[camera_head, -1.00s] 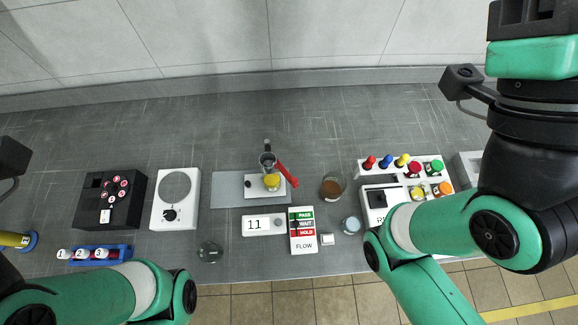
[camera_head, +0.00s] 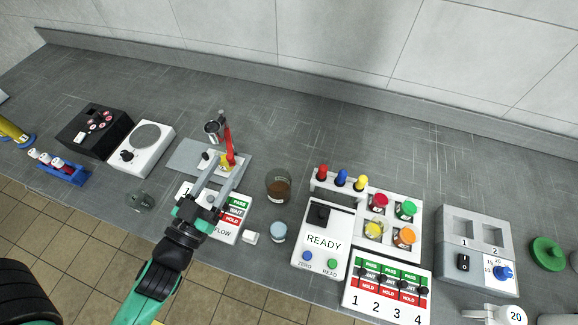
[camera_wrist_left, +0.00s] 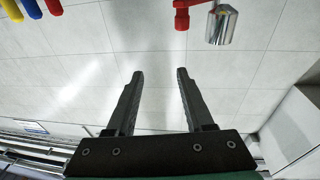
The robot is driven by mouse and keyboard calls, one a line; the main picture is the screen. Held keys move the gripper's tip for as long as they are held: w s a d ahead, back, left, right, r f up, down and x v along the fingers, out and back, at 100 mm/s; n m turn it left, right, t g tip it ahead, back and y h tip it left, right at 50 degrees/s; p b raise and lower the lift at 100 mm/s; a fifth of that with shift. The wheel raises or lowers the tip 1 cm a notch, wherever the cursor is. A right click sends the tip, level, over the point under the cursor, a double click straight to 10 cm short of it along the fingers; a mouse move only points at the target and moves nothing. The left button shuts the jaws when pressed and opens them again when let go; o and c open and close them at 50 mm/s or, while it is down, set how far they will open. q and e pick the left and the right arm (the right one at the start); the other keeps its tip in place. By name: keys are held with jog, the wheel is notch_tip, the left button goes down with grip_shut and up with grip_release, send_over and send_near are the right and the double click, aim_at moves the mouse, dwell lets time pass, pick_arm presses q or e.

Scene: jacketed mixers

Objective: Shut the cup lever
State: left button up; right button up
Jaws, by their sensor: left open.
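The red cup lever (camera_head: 227,132) rises from a small white stand beside a metal cup (camera_head: 212,129) in the head view. A yellow part (camera_head: 227,160) sits low on the stand, partly behind my fingers. My left gripper (camera_head: 223,170) is open and empty, its two fingers reaching over the stand from the front. In the left wrist view, the end of the red lever (camera_wrist_left: 182,16) and the metal cup (camera_wrist_left: 222,26) show at the top, beyond the open fingertips (camera_wrist_left: 160,72). I cannot tell whether a finger touches the stand. My right gripper is out of view.
The stand is on a grey mat (camera_head: 186,154). A FLOW panel (camera_head: 232,228) lies in front, partly under my arm. A brown-filled beaker (camera_head: 278,187) and a small jar (camera_head: 278,232) stand right of it. A white scale (camera_head: 148,145) is left. Counter behind is clear.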

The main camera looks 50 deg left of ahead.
aim_at(232, 155)
pick_arm(q)
jog(key=shift+g, duration=0.8)
jog(key=s+f, duration=0.2)
jog(key=f, duration=0.1)
jog(key=s+a+f, duration=0.1)
jog(key=f, duration=0.1)
jog(key=shift+s+f+b, duration=0.1)
jog(key=shift+s+b, duration=0.1)
jog(key=shift+b, duration=0.2)
jog(key=shift+s+a, duration=0.1)
jog(key=shift+a, duration=0.15)
jog(key=p+x, duration=0.6)
jog(key=x, duration=0.5)
jog(key=shift+w+a, duration=0.1)
jog(key=shift+w, duration=0.3)
grip_shut()
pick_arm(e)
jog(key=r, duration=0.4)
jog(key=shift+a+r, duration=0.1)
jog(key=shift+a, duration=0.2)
